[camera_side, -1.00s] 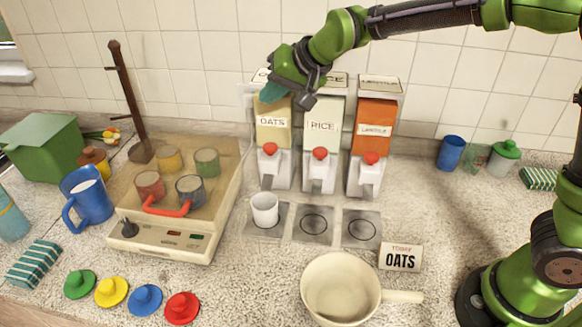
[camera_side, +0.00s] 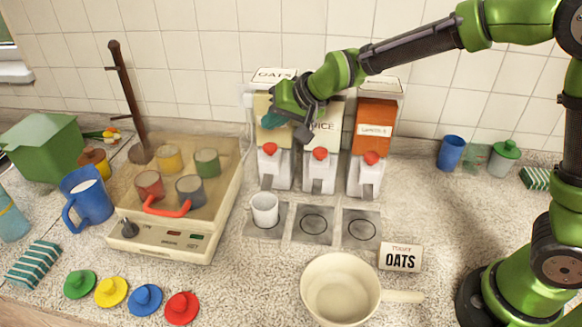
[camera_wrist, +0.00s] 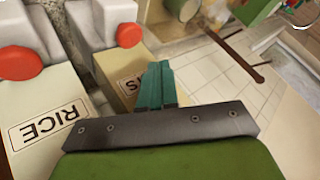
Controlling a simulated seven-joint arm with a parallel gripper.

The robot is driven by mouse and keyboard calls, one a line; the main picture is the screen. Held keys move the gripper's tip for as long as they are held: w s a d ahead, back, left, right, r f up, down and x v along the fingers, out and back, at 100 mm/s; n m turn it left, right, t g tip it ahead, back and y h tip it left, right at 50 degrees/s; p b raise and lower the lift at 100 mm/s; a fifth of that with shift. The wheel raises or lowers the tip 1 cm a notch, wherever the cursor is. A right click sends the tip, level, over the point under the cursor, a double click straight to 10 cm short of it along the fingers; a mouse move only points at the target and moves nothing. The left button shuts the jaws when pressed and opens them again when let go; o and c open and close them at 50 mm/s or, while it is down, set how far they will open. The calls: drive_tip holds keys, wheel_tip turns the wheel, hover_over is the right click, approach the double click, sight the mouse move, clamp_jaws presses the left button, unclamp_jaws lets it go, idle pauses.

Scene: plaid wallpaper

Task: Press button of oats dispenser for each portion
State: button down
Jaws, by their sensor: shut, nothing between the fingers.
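The oats dispenser (camera_side: 260,104) stands leftmost of three wall-side dispensers, with a red button (camera_side: 269,149) low on its white front. My gripper (camera_side: 270,120) is shut and empty, in front of the oats dispenser's upper body and above its button. It hides the front label. In the wrist view my teal fingertips (camera_wrist: 157,84) are together over the oats dispenser (camera_wrist: 122,84). A white cup (camera_side: 265,209) stands upright on the pad under the oats spout. A sign (camera_side: 400,257) reading "TODAY OATS" stands in front on the counter.
Rice (camera_side: 319,160) and lentils (camera_side: 373,130) dispensers stand to the right, with empty pads below. A cream saucepan (camera_side: 340,290) sits in front. A boxy appliance (camera_side: 165,240) with several cups under a clear cover is at left.

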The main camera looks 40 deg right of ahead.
sight(274, 147)
drive_tip(key=shift+f, duration=1.25)
drive_tip(key=shift+f, duration=0.1)
idle(1.1)
drive_tip(key=shift+f, duration=0.3)
drive_tip(key=shift+f, duration=0.7)
idle(0.9)
drive_tip(key=shift+r, duration=1.15)
drive_tip(key=shift+r, duration=2.5)
